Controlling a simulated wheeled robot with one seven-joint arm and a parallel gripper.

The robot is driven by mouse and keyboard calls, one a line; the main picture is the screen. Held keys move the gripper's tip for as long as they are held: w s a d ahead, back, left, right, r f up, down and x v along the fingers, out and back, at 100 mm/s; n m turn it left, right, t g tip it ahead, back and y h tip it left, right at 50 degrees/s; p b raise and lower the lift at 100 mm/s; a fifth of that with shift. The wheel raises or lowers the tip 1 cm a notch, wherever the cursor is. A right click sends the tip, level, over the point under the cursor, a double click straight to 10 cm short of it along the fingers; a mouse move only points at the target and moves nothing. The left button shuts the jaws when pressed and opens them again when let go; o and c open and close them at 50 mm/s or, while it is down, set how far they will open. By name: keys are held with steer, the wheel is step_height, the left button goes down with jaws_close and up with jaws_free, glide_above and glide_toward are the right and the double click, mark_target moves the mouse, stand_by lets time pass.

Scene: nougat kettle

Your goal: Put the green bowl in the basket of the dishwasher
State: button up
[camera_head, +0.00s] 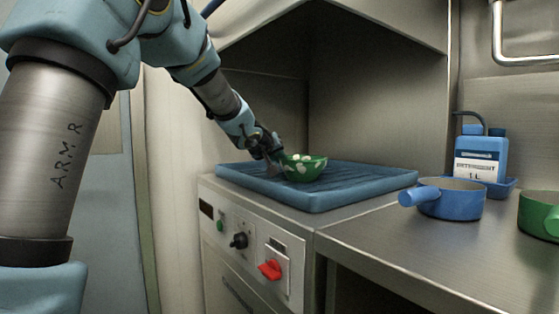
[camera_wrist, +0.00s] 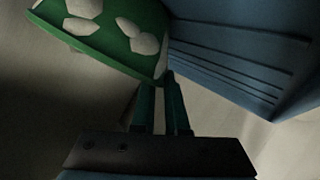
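The green bowl (camera_head: 305,166), with pale patches, is at the left part of the blue basket (camera_head: 350,196) of the dishwasher. It looks slightly tilted; I cannot tell whether it touches the basket floor. My gripper (camera_head: 275,158) is at the bowl's left side. In the wrist view the bowl (camera_wrist: 95,30) fills the upper left and the basket (camera_wrist: 245,60) the upper right. There the two fingers of my gripper (camera_wrist: 162,82) are close together with the bowl's edge at their tips, and they appear shut on it. The exact contact is partly hidden by the bowl.
The dishwasher's hood stands open above the basket; its front panel (camera_head: 250,240) has a red knob (camera_head: 270,270). On the steel counter at right are a blue pan (camera_head: 452,203), a green pan (camera_head: 540,215) and a blue detergent bottle (camera_head: 482,157). The counter's front is clear.

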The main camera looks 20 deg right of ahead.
steer(key=o, duration=0.4)
steer(key=p+v, duration=0.3)
steer(key=v, duration=0.8)
steer(key=a+f+n+y, duration=0.1)
steer(key=a+f+y, duration=0.2)
steer(key=a+f, duration=0.5)
steer(key=a+f+n+y, duration=0.1)
steer(key=a+f+y, duration=0.35)
steer(key=a, duration=0.65)
steer(key=s+a+f+g, duration=0.2)
steer(key=s+a+f, duration=0.2)
steer(key=s+a, duration=0.1)
steer(key=s+a+f+g+y, duration=0.1)
steer(key=s+a+f+g, duration=0.2)
steer(key=s+a+f, duration=0.2)
steer(key=s+a+f+g+y, duration=0.1)
steer(key=s+a+f+g, duration=0.1)
steer(key=s+a+f, duration=0.3)
steer(key=shift+s+a+n+g, duration=0.25)
steer(key=shift+a+n+g, duration=0.05)
steer(key=shift+a, duration=0.05)
